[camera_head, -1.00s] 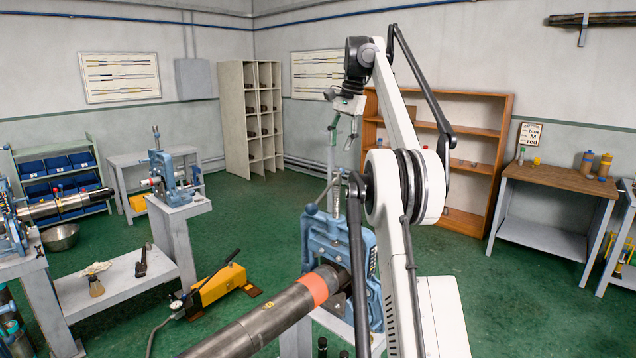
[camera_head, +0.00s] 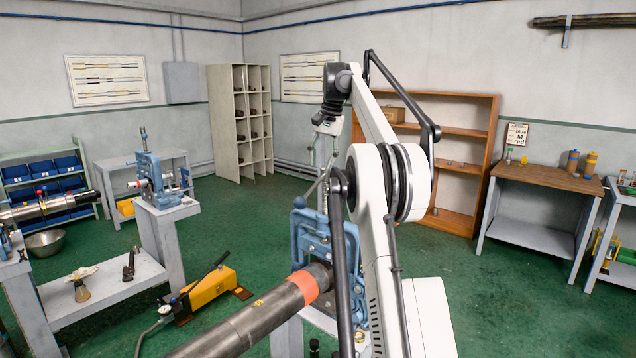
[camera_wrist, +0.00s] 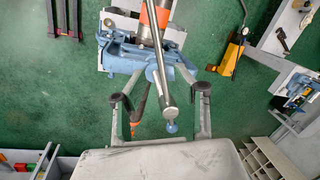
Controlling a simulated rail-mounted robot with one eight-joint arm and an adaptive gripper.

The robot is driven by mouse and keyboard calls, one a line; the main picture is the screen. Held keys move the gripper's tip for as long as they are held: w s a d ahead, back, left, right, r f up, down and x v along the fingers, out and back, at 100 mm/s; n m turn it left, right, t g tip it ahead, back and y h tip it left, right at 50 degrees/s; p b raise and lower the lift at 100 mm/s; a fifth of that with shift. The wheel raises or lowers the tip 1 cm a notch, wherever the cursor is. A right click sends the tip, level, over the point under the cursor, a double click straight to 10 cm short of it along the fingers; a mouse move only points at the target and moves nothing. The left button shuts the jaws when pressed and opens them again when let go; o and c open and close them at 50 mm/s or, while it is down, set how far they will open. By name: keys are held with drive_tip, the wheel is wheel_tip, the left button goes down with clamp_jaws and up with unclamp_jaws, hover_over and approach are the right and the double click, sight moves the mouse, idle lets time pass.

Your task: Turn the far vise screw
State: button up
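A blue pipe vise (camera_head: 344,243) stands below my arm and holds a dark pipe (camera_head: 262,318) with an orange band. Its upright screw, with a bar and a ball-ended handle (camera_head: 314,187), rises toward my gripper (camera_head: 325,150). In the wrist view the vise (camera_wrist: 122,58) lies beyond my gripper (camera_wrist: 159,95). The fingers are apart and nothing is gripped. Another blue vise (camera_head: 155,180) stands on a grey pedestal farther left.
A yellow hydraulic pump (camera_head: 210,288) lies on the floor left of the pipe. A low grey bench (camera_head: 105,290) with small tools is farther left. A wooden shelf (camera_head: 465,155) and a workbench (camera_head: 545,178) stand at the back right. Green floor between them is clear.

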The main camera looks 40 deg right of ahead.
sight(318, 182)
drive_tip(key=shift+w+a+f, duration=0.1)
drive_tip(key=shift+w+f, duration=0.05)
drive_tip(key=shift+f, duration=0.8)
drive_tip(key=shift+w+a+f, duration=0.1)
drive_tip(key=shift+w+f, duration=0.05)
drive_tip(key=shift+f, duration=0.85)
drive_tip(key=shift+w+a+f, duration=0.1)
drive_tip(key=shift+w+f, duration=0.05)
drive_tip(key=shift+f, duration=0.8)
drive_tip(key=shift+c, duration=0.3)
clamp_jaws()
